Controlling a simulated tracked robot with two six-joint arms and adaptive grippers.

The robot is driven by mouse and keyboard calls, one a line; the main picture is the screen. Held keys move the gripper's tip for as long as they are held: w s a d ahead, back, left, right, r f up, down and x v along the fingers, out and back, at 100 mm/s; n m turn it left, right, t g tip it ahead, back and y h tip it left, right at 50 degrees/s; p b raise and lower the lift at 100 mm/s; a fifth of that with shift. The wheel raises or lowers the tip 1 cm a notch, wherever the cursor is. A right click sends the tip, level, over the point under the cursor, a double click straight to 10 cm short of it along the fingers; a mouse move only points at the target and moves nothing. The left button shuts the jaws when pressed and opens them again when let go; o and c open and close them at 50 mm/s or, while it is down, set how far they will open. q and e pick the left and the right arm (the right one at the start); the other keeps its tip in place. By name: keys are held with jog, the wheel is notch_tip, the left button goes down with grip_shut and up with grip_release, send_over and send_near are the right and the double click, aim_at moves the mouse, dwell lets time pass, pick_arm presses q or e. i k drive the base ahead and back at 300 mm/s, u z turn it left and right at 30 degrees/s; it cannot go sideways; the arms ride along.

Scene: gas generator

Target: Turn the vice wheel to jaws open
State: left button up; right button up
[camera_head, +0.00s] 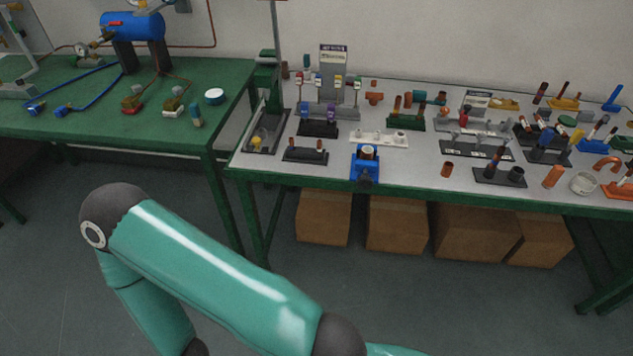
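A small blue vice (364,167) stands at the front edge of the grey-topped table, left of its middle. A pale round piece shows at its top. A dark round part (366,182), which looks like its wheel, faces the front at the table edge. I cannot tell from this distance how far its jaws are apart. My teal arm crosses the lower left of the view, well in front of and below the vice. Neither of my grippers shows in this view.
The grey-topped table (420,174) carries several racks of tubes and fittings around the vice. A green table (120,132) with a blue tank (133,26) stands to the left. Several cardboard boxes (397,222) sit under the grey-topped table. The floor in front is clear.

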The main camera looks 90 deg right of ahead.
aim_at(365, 183)
jog(key=u, duration=0.05)
jog(key=i, duration=0.2)
jog(key=z, duration=2.65)
jog(key=k, duration=0.6)
jog(key=z, duration=0.2)
jog(key=i, duration=0.6)
jog(key=u, duration=0.2)
jog(key=k, duration=0.5)
jog(key=z, duration=0.15)
jog(key=i, duration=0.25)
